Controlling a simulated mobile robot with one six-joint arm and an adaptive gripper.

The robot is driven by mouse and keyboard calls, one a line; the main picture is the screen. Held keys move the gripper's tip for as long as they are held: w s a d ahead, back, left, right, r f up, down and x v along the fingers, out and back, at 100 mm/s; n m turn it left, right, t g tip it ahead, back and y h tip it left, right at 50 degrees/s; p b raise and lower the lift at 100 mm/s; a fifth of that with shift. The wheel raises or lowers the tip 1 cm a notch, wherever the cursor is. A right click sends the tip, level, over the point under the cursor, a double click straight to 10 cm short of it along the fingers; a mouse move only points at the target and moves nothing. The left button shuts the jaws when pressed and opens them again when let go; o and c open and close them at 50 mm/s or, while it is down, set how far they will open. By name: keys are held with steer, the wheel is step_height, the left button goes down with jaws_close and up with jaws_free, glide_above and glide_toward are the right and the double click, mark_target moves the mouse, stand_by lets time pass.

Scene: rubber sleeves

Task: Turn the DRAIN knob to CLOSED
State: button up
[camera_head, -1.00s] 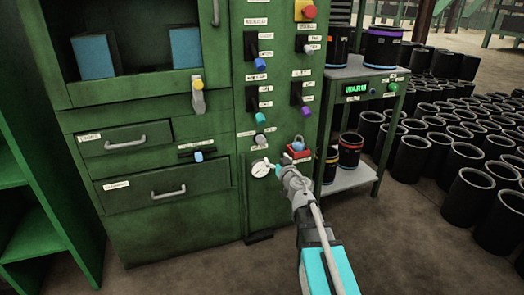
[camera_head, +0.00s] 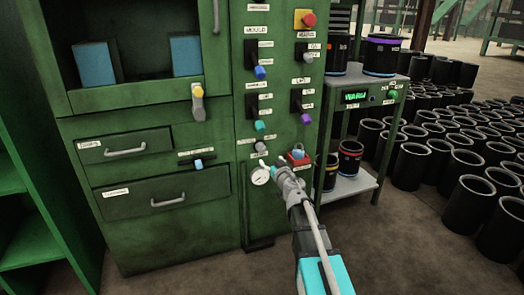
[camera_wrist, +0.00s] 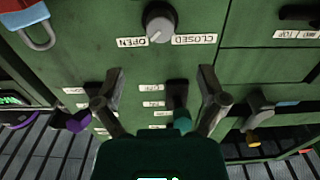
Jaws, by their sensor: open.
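The DRAIN knob (camera_head: 261,147) is a small grey round knob on the green cabinet's front, above a white dial gauge. In the wrist view the knob (camera_wrist: 160,22) sits at the top middle, between an OPEN label (camera_wrist: 131,42) and a CLOSED label (camera_wrist: 194,39). Its white mark points down and slightly toward the OPEN side. My gripper (camera_wrist: 161,74) is open and empty, fingers wide apart, with the knob beyond the fingertips and not between them. In the head view my gripper (camera_head: 275,172) is just below and right of the knob, beside the gauge.
A blue padlock on a red piece (camera_head: 298,155) is close right of the knob. Black levers with teal (camera_head: 260,125) and purple (camera_head: 306,118) ends stand above. The white gauge (camera_head: 260,175) is left of my gripper. A shelf stand (camera_head: 352,182) with black sleeves is at the right.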

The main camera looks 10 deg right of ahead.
mark_target(262, 149)
steer(key=w, duration=0.3)
steer(key=w+a, duration=0.1)
steer(key=w, duration=0.5)
steer(key=shift+w+a, duration=0.2)
steer(key=shift+a, duration=0.2)
steer(key=c, duration=1.2)
steer(key=shift+o, duration=0.2)
